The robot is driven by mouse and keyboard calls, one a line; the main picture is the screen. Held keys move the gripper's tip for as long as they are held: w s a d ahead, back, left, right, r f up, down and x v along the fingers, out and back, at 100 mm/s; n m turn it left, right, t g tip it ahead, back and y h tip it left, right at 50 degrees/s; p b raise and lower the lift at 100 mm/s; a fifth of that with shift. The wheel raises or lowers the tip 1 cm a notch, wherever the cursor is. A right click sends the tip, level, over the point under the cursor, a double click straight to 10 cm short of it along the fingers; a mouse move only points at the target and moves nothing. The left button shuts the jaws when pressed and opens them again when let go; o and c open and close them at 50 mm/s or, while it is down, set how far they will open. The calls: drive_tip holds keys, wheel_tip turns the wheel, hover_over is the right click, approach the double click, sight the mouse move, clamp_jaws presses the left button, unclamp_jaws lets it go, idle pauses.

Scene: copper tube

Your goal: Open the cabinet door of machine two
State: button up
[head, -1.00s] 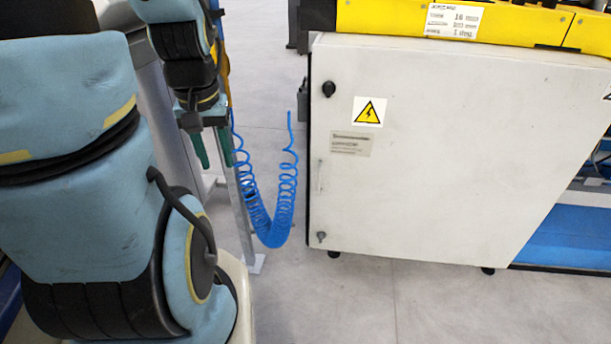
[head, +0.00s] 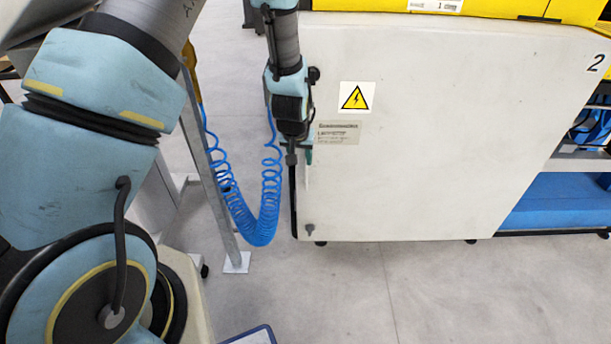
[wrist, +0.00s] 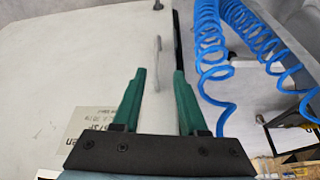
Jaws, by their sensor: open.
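The white cabinet door (head: 430,130) of the machine marked 2 is shut. Its slim vertical handle (head: 307,178) is near the left edge and partly hidden by my gripper. In the wrist view the handle (wrist: 156,48) lies just beyond the fingertips, in line with the gap between them. My gripper (head: 301,158) is open and empty, with its green fingers (wrist: 159,76) on either side of that line. I cannot tell whether they touch the door. A dark knob (head: 314,74) is above the handle and a small lock (head: 309,229) below it.
A blue coiled hose (head: 258,225) hangs left of the cabinet, close to my gripper; it also shows in the wrist view (wrist: 210,50). A grey metal post (head: 215,190) stands further left. The floor (head: 400,290) before the door is clear.

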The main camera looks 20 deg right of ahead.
sight(306, 174)
drive_tip(key=x, duration=0.3)
drive_tip(key=p+x, duration=0.1)
drive_tip(key=x, duration=0.7)
drive_tip(key=shift+s+d+p, duration=0.2)
drive_tip(key=shift+d+p, duration=0.15)
drive_tip(key=shift+p, duration=0.05)
clamp_jaws()
idle(0.9)
